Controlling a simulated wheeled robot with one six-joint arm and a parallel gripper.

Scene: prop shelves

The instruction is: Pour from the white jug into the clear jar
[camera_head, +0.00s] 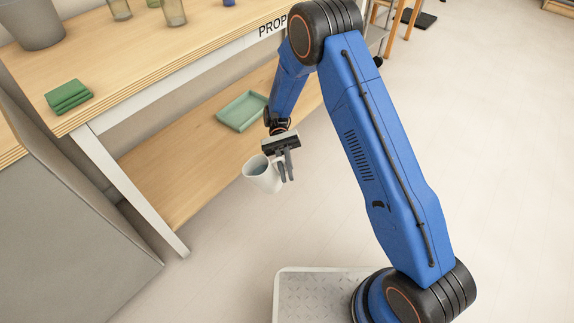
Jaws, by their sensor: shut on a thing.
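The white jug (261,175) hangs from my gripper (286,171), which is shut on it at the handle side, right of the jug's body. The jug is roughly upright, its open mouth showing, with a greyish inside. It is in the air in front of the lower shelf, above or near the shelf's front edge. Clear glass jars or cups stand on the upper shelf at the top left: one (174,13) and another (120,10). I cannot tell which is the task's clear jar. The jug's contents cannot be made out.
A green folded cloth (69,96) lies on the upper shelf (150,62) near its left end. A grey pot (36,22) stands behind it. A pale green tray (242,110) lies on the lower shelf (180,165). A grey panel (75,215) stands at left. Floor at right is open.

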